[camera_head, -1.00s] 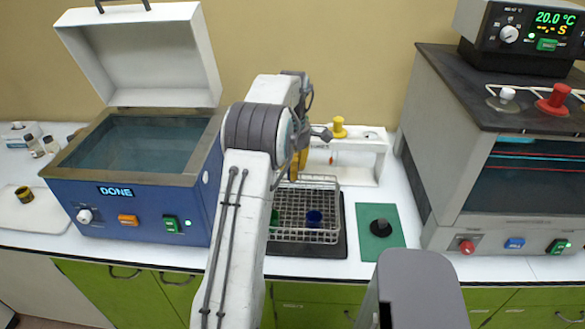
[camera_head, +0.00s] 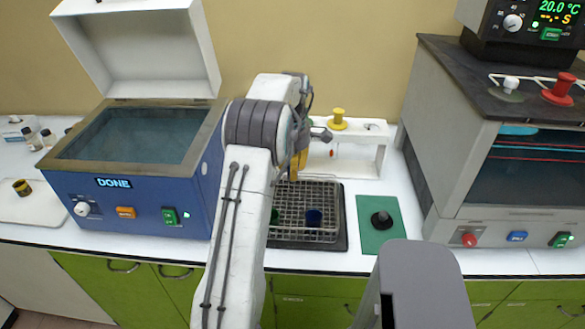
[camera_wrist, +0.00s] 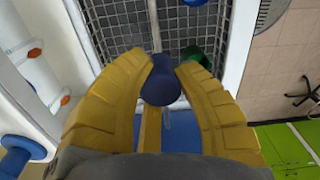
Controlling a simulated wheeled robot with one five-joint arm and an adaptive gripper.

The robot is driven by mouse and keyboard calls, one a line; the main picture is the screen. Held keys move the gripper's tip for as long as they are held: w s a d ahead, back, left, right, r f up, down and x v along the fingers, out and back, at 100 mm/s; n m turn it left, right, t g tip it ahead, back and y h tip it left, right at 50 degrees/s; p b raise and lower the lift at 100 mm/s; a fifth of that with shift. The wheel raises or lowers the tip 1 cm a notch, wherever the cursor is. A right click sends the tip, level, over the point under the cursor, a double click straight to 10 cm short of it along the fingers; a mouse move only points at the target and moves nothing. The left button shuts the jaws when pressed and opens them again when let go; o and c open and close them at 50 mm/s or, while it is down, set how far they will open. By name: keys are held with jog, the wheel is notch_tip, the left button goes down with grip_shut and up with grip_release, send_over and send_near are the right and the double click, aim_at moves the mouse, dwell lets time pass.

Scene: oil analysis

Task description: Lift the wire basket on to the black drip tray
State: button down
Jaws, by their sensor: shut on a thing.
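The wire basket (camera_head: 292,234) is over the black drip tray (camera_head: 341,243), inside the tray's outline. I cannot tell whether it rests on the tray or hangs just above it. My yellow gripper (camera_head: 295,174) is at the basket's back left. In the wrist view my gripper (camera_wrist: 161,82) is shut on a dark blue, rounded piece (camera_wrist: 160,88), which looks like the basket's handle. The mesh of the basket (camera_wrist: 110,25) lies beyond the fingers. A blue cup (camera_head: 314,217) and a green cup (camera_head: 275,216) are in the basket. My arm hides its left side.
A blue bath (camera_head: 140,205) with its lid up and a DONE display stands on the left. A white stand with a yellow knob (camera_head: 338,119) is behind the tray. A green mat (camera_head: 371,241) with a black knob (camera_head: 382,219) lies right. A large grey cabinet (camera_head: 450,160) stands farther right.

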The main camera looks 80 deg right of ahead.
jog(key=c, duration=0.9)
grip_release()
jog(key=shift+c, duration=0.2)
notch_tip(320, 180, up, 11)
jog(key=shift+r, duration=0.5)
jog(key=shift+w, duration=0.1)
